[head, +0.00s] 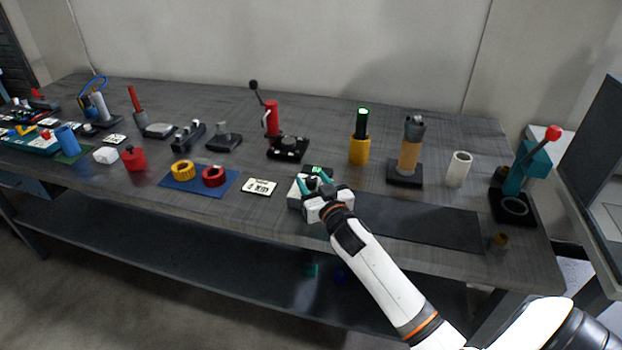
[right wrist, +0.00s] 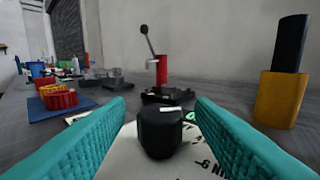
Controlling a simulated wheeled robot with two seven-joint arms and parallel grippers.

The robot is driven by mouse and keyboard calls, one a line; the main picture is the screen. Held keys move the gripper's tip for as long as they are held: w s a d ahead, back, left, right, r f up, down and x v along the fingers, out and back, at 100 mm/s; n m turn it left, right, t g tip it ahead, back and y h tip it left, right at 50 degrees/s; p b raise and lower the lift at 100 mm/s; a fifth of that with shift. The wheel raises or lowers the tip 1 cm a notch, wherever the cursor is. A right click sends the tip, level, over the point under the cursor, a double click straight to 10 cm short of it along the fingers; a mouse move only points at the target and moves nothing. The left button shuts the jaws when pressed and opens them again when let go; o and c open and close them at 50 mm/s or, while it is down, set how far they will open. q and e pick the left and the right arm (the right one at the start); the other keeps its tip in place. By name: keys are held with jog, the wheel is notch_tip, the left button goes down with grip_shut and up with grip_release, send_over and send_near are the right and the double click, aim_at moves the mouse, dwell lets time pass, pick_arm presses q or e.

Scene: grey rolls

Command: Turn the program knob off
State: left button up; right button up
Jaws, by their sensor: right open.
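The program knob (right wrist: 160,132) is a black, ribbed-looking cylinder with a pale mark on its top, in the right wrist view. It rises from a white panel (right wrist: 117,158) with dark printed lettering and a small green light. In the head view the white unit (head: 294,200) with a green display sits near the table's front edge, and my gripper hides its knob. My right gripper (head: 313,183) is open, its teal fingers on either side of the knob with gaps visible at both sides. My left gripper is out of view.
A black base with a dark dial (head: 288,148) and red lever press (head: 271,118) stand behind. A yellow holder (head: 359,149) is behind to the right. A white label card (head: 259,187) and blue mat (head: 186,184) lie left. A dark flat mat (head: 430,226) lies right.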

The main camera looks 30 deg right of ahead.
jog(key=shift+w+d, duration=0.2)
jog(key=shift+w, duration=0.6)
jog(key=shift+c, duration=0.6)
jog(key=c, duration=0.8)
jog(key=shift+r+n+y+p, duration=0.2)
jog(key=shift+n+y+p, duration=0.8)
jog(key=shift+y+p, duration=0.35)
jog(key=shift+c, duration=0.2)
jog(key=shift+d+n+y+p, duration=0.1)
jog(key=shift+n+y+p, duration=0.45)
jog(key=shift+y, duration=0.7)
jog(key=shift+n+y, duration=0.55)
jog(key=shift+y, duration=0.15)
jog(key=shift+f+n+y, duration=0.15)
jog(key=shift+n+y, duration=0.55)
jog(key=shift+y, duration=0.3)
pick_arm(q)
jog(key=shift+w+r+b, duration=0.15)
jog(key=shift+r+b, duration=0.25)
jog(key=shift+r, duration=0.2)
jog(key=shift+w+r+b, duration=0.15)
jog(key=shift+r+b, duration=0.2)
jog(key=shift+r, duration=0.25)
pick_arm(e)
jog(key=shift+n+g+y, duration=0.9)
jog(key=shift+n+y, duration=0.2)
jog(key=shift+y, duration=0.5)
